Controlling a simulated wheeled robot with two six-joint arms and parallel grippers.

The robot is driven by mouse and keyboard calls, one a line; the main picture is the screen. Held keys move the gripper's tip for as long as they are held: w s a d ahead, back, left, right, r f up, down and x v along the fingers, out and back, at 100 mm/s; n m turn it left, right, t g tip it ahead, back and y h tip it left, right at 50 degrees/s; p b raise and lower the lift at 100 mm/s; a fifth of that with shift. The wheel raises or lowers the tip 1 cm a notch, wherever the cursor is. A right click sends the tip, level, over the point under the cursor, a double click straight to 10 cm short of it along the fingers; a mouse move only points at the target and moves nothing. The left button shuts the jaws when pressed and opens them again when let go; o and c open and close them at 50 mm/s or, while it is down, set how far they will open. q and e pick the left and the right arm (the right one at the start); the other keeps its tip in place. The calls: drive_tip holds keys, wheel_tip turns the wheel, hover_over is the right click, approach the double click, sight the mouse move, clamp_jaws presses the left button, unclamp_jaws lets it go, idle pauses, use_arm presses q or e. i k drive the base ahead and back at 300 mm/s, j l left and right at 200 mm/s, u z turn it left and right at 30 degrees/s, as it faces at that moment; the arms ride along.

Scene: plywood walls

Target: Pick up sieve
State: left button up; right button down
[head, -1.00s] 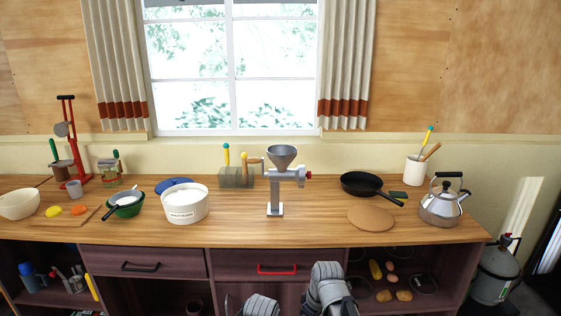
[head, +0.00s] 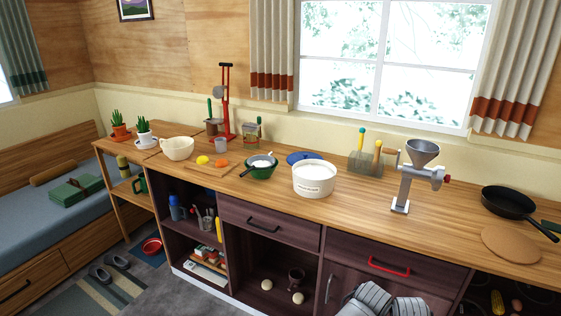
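What looks like the sieve (head: 262,161) rests in a dark green bowl (head: 261,172) on the wooden counter in the head view. Its round part is pale and sits over the bowl; its dark handle sticks out over the rim toward the lower left. Its underside is hidden by the bowl. Grey ribbed parts of my arms show at the bottom edge, right of centre, well away from the bowl. No fingertips of my left or right gripper can be seen.
A white pot (head: 314,180) stands just right of the bowl, with a blue lid (head: 304,157) behind. A cutting board (head: 212,169) with a lemon (head: 203,160) lies to the left. A grinder (head: 406,185) stands farther right. Cabinets with drawers front the counter.

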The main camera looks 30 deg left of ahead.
sight(257, 162)
drive_tip(key=j, duration=1.05)
drive_tip(key=i+j, duration=0.1)
drive_tip(key=j, duration=0.95)
drive_tip(key=k+u, duration=0.05)
